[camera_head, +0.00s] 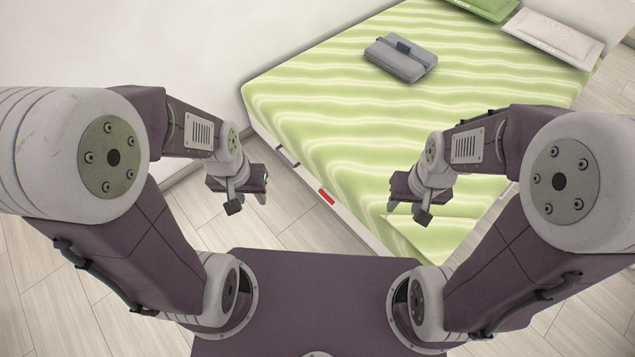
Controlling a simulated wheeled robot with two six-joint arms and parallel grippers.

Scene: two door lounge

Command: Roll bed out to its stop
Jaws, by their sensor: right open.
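The bed (330,105) has a green cover with pale wavy stripes and a white side frame (349,215). It fills the upper right, its near long side facing me at a slant. A red mark (326,197) and a dark slot or handle (287,155) show on that side. My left gripper (248,204) is open and empty, to the left of the bed's near side and apart from it in the picture. My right gripper (407,212) is open and empty and shows in front of the bed's cover; whether it touches cannot be told.
A grey folded bundle (401,60) lies on the bed. A green pillow (487,6) and a white pillow (553,36) lie at its far right end. A white wall (215,45) stands behind. Bare plank floor (290,235) shows between the bed and my base.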

